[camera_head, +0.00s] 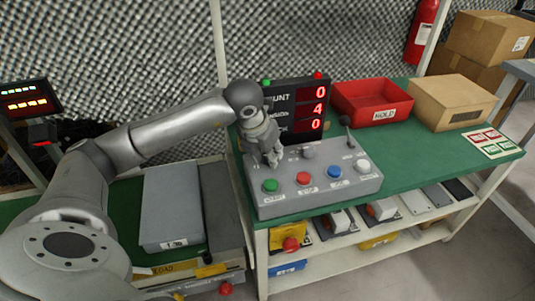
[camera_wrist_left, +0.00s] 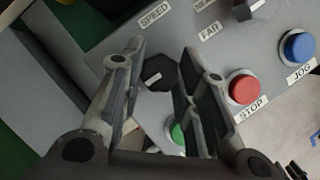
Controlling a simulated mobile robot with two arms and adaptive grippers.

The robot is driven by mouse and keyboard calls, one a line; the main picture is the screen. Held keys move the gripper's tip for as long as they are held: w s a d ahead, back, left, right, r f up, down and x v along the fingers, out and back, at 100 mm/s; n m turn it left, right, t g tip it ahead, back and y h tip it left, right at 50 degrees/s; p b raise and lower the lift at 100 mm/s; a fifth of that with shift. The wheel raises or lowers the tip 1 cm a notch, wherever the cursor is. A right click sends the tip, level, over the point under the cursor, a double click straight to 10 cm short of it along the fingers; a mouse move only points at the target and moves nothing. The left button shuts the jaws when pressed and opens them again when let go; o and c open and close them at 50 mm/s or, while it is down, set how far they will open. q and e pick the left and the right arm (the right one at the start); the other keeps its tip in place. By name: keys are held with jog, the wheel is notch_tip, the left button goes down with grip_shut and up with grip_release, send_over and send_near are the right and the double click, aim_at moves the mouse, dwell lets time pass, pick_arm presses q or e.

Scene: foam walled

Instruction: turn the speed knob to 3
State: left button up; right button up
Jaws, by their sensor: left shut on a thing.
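The speed knob (camera_wrist_left: 158,71) is a dark, faceted knob with a pale mark, beside the SPEED label (camera_wrist_left: 153,15) on the grey control box (camera_head: 325,198). My left gripper (camera_head: 270,158) reaches down over the box's back left part and hides the knob in the head view. In the left wrist view my left gripper (camera_wrist_left: 160,75) has its fingers on either side of the knob, shut on it. The number scale around the knob cannot be read. My right gripper is not in view.
The box has green (camera_head: 270,186), red (camera_head: 303,178), blue (camera_head: 334,172) and white (camera_head: 362,166) buttons, and another knob (camera_head: 307,152). A display (camera_head: 299,106) reading 0, 4, 0 stands behind. A red bin (camera_head: 371,101) and cardboard box (camera_head: 452,103) sit rightward on the green bench.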

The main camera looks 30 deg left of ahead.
pick_arm(q)
jog(key=shift+n, duration=0.3)
jog(key=o, duration=1)
jog(key=v, duration=1.2)
jog(key=shift+d, duration=0.1)
